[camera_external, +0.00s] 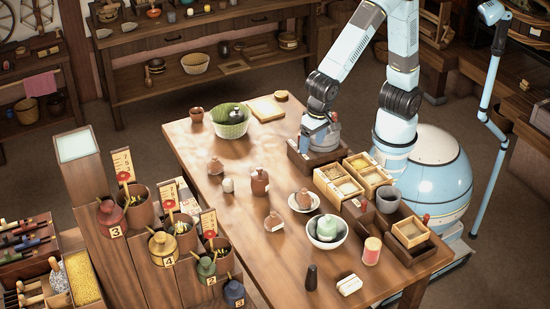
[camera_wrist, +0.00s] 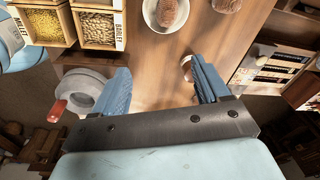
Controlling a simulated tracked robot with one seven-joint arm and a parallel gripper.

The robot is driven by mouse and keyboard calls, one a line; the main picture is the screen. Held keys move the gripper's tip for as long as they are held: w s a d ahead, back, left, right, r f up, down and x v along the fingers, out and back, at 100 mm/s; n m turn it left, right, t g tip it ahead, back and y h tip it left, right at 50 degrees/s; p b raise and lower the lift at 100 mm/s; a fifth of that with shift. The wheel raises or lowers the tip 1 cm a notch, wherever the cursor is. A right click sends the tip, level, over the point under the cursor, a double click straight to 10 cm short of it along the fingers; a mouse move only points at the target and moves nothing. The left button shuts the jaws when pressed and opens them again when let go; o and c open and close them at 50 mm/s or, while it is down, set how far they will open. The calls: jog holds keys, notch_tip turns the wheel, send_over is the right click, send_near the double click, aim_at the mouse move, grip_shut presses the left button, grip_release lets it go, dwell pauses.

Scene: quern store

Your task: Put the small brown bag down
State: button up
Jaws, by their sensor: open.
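I cannot tell which is the task's bag. My gripper (camera_wrist: 163,88) is open, with nothing held between its blue fingers and bare wood in the gap. A pale rounded thing (camera_wrist: 186,66) is partly hidden beside the right finger.
A grey round stone (camera_wrist: 84,88) with a red handle is beside the left finger. Wooden grain boxes (camera_external: 340,184) stand near the right edge. A white bowl (camera_external: 327,237) holds a green thing.

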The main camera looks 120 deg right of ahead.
jog(key=s+d+r+n+t, duration=0.2)
jog(key=s+d+r+n, duration=0.2)
jog(key=s+r+n, duration=0.3)
jog(key=s+d+r+n+t, duration=0.2)
jog(key=s+d+r+n, duration=0.2)
jog(key=s+r+n, duration=0.3)
jog(key=s+r, duration=0.3)
jog(key=s, duration=0.4)
jog(key=shift+s+d+t+y, duration=0.2)
jog(key=shift+t+y, duration=0.1)
jog(key=shift+y, duration=0.1)
